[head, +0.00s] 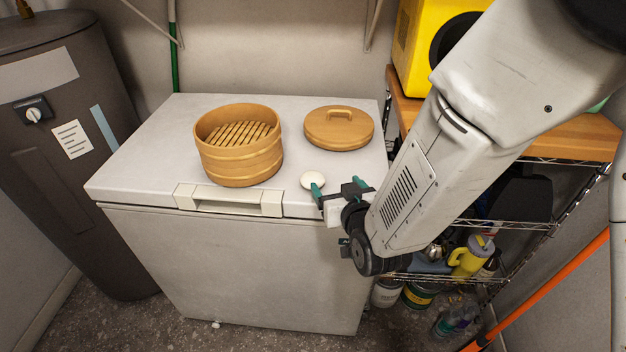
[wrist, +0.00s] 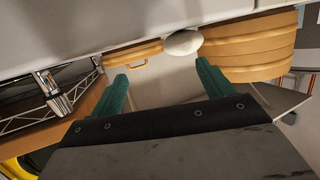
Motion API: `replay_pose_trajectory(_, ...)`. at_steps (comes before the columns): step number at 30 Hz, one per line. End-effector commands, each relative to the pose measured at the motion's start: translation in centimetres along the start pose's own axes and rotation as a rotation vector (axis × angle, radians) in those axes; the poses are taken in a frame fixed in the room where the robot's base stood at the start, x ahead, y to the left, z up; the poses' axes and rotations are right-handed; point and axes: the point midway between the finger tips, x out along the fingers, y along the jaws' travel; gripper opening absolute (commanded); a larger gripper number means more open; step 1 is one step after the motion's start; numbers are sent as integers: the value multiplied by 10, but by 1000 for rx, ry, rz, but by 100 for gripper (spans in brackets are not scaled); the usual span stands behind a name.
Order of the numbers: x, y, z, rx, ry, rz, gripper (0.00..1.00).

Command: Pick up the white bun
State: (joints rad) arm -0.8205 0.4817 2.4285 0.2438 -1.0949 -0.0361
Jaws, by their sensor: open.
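My gripper (head: 338,192) has green fingers and is just right of the bun, low over the front edge of the lid. One finger overlaps the bun's lower edge in the head view; I cannot tell whether they touch. In the wrist view my gripper (wrist: 161,71) is open, with nothing between its fingers.
The open bamboo steamer basket (head: 240,162) stands left of the bun; its round lid (head: 339,128) lies behind the bun. A wire shelf with a wooden top (head: 570,138) stands to the right. A dark tank (head: 65,160) stands at the left. The freezer's left top is clear.

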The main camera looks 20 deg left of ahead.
Motion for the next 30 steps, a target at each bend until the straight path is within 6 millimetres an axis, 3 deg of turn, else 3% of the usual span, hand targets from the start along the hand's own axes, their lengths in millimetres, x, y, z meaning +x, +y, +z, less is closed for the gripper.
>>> replay_pose_trajectory(3, 1, -21, 13, -20, 62, -24, 80)
replay_pose_trajectory(6, 2, -27, 15, -27, 92, -31, 80)
replay_pose_trajectory(24, 73, -37, 10, -27, 101, -31, 80)
replay_pose_trajectory(30, 78, -37, 9, -27, 101, -32, 80)
